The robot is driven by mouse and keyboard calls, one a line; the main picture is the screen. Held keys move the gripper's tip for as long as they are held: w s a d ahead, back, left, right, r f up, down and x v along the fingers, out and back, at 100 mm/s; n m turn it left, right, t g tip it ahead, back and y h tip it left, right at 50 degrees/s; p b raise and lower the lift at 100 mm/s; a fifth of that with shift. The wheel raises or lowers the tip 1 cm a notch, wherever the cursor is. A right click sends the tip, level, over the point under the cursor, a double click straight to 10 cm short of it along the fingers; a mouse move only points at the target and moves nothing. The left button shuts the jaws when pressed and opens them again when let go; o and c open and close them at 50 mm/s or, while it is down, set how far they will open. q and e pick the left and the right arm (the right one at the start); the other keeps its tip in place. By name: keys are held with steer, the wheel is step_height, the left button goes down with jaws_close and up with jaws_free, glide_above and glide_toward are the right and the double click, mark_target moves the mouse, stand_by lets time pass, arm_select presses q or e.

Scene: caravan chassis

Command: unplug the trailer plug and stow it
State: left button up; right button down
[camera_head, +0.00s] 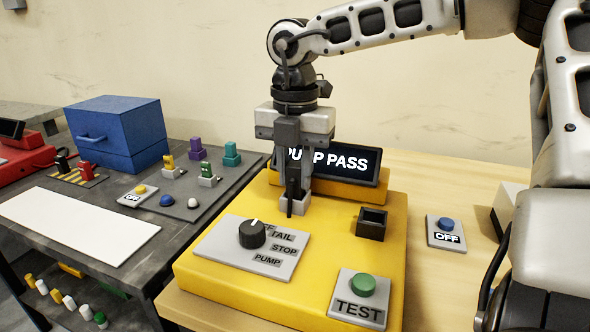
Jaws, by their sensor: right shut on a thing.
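My right gripper (294,200) points straight down over the yellow test box (215,262). It is shut on the trailer plug, which is mostly hidden by the fingers. I cannot tell whether the plug is seated in the box or just above it. A small open dark square holder (371,222) stands on the box to the right of the gripper and looks empty. The display (362,162) behind the gripper is partly covered and ends in "PASS". The dark selector knob (252,234) sits on a grey labelled panel in front. My left gripper is not in view.
A green TEST button (362,285) is at the box's front right. A blue button marked OFF (446,224) is on the wooden table (440,180). A dark bench at left holds a blue box (118,133), several coloured plugs (231,154) and a white sheet (78,224).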

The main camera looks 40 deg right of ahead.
mark_target(295, 164)
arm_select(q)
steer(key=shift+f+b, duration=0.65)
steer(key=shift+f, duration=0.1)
arm_select(e)
steer(key=shift+f, duration=0.7)
steer(key=c, duration=1.1)
jaws_free()
arm_select(q)
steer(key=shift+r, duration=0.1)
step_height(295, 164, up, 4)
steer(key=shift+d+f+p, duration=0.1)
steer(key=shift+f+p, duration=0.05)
steer(key=shift+p, duration=0.9)
arm_select(e)
step_height(295, 164, up, 16)
steer(key=shift+r, duration=0.1)
